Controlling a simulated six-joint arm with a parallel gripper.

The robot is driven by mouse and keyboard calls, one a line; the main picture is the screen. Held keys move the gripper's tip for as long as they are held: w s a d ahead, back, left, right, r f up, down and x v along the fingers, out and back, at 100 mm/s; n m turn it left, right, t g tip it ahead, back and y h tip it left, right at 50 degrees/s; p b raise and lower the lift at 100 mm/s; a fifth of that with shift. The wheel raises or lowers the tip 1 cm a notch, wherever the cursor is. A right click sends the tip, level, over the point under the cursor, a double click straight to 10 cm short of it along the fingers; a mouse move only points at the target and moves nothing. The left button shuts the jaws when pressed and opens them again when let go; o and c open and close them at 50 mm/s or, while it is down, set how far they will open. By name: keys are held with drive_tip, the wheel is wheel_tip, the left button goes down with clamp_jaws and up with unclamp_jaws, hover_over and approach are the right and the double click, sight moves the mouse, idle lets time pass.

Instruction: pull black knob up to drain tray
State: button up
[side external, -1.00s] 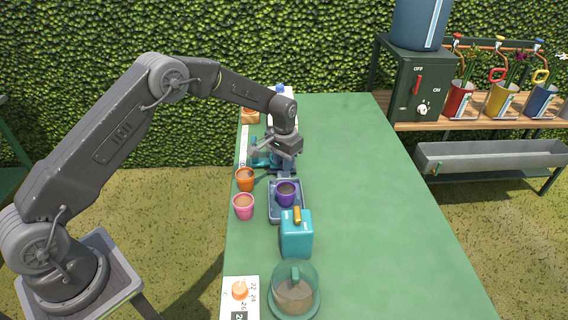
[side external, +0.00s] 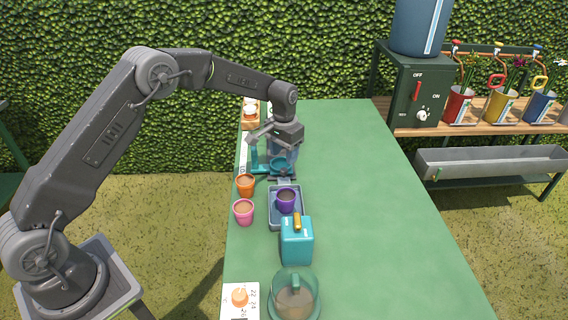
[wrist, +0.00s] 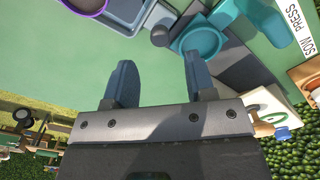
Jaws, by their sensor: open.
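The blue-grey tray (side external: 272,216) lies on the green table and holds a purple pot (side external: 287,200) of soil. A corner of the tray (wrist: 127,12) and the purple pot (wrist: 85,4) show at the top of the wrist view. A small dark round knob (wrist: 160,36) shows there beside the tray's end, next to a teal ring. My gripper (wrist: 158,78) is open and empty, its two fingers apart and pointing towards the knob, with a gap between. In the side view my gripper (side external: 281,158) hangs over the press beyond the tray; the knob cannot be made out there.
A teal seed press (side external: 257,160) stands right by my gripper; its ring (wrist: 200,40) is near the right finger. Orange (side external: 245,185) and pink (side external: 243,211) pots stand left of the tray. A teal box (side external: 297,243) and a cloche (side external: 294,297) stand nearer. The table's right side is clear.

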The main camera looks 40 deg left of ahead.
sight(284, 169)
wheel_tip(284, 169, up, 9)
drive_tip(key=shift+f, duration=0.15)
idle(0.4)
drive_tip(key=s+d+r+t, duration=0.2)
drive_tip(key=s+r+t, duration=0.1)
drive_tip(key=s+r, duration=1.15)
drive_tip(key=s+d+f+t, duration=0.1)
drive_tip(key=s+f+t, duration=0.1)
drive_tip(key=s, duration=1.9)
drive_tip(key=shift+s+f+t, duration=0.15)
drive_tip(key=shift+s+t, duration=0.05)
drive_tip(key=shift+t, duration=0.1)
